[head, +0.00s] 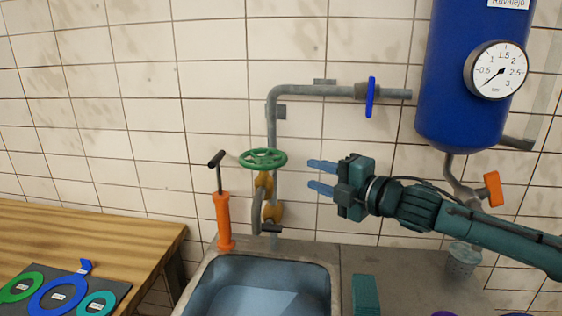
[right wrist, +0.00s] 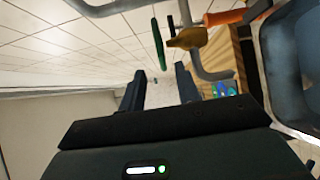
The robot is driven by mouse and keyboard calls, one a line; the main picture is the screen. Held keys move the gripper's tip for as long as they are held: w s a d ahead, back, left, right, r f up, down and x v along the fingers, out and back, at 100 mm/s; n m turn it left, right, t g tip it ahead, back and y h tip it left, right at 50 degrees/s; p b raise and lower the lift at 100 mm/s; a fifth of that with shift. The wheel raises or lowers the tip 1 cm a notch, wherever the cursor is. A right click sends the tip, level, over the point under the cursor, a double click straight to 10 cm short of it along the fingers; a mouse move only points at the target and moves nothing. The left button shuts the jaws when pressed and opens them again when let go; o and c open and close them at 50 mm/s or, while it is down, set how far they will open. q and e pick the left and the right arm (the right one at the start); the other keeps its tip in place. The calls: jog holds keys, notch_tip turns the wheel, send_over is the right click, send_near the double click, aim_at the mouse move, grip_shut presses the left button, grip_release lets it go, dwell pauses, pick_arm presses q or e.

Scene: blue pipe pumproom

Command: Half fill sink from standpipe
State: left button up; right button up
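The standpipe (head: 273,125) is a grey pipe on the tiled wall with a green handwheel (head: 263,159), brass valve bodies (head: 272,211) and a bent spout (head: 257,212) at the sink's back edge. No stream shows at the spout. The metal sink (head: 328,285) has a bluish interior; I cannot tell whether water stands in it. My right gripper (head: 311,174) is open and empty, its fingers pointing left, a little right of the handwheel and apart from it. In the right wrist view the handwheel (right wrist: 158,45) appears edge-on beyond the open fingers (right wrist: 160,82). My left gripper is not in view.
An orange hand pump (head: 223,220) stands left of the spout. A blue valve handle (head: 371,97) sits on the upper pipe. A blue tank (head: 455,95) with a gauge (head: 497,71) and orange handle (head: 493,188) is right. A wooden table (head: 90,235) holds coloured rings (head: 58,297).

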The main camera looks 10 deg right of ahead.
aim_at(284, 164)
jog(key=p+x, duration=0.1)
jog(key=x, duration=0.9)
jog(key=shift+w+a+p, duration=0.25)
jog(key=shift+w+p, duration=0.05)
jog(key=shift+p, duration=0.05)
jog(key=shift+c, duration=0.4)
grip_shut()
